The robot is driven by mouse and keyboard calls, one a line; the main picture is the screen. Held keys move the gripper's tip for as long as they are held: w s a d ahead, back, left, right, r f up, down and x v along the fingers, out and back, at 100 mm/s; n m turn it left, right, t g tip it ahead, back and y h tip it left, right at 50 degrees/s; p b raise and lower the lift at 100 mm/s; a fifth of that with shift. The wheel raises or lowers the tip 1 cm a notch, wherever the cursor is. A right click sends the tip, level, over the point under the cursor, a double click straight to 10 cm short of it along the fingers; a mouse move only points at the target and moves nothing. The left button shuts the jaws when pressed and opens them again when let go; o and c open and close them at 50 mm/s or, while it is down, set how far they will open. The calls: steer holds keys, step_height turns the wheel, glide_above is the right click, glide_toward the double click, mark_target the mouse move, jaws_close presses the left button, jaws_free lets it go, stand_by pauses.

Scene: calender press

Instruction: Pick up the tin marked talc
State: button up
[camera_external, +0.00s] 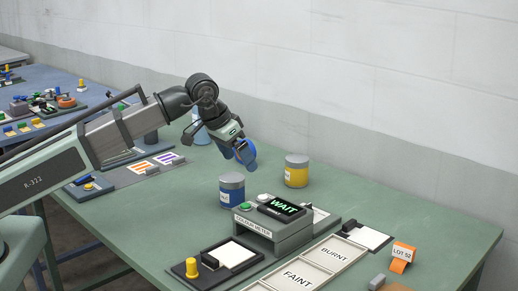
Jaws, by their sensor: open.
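Two tins with grey lids stand upright on the green table. The blue tin (231,194) is behind the colour meter, and the yellow tin (296,174) stands farther back to its right. Each has a small pale label, too small to read, so I cannot tell which is marked talc. My gripper (246,155) has blue fingers and hangs in the air, in the picture just above the blue tin and left of the yellow one. It is open, with nothing seen in it. Its exact distance to either tin is unclear.
The colour meter (272,235) reads WAIT and stands in front of the tins. Trays marked FAINT (297,277) and BURNT (334,254) lie at the front. An orange tag holder marked LOT 52 (402,257) is at right. A pale blue object (200,133) is partly hidden behind my arm. The table right of the yellow tin is clear.

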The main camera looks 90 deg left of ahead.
steer(key=g, duration=0.1)
glide_toward(230, 177)
steer(key=shift+n, duration=0.3)
steer(key=x, duration=0.8)
steer(key=shift+f, duration=0.35)
steer(key=shift+x, duration=2.6)
steer(key=shift+s+d, duration=0.1)
steer(key=shift+c, duration=0.5)
steer(key=c, duration=1.1)
steer(key=shift+o, duration=0.2)
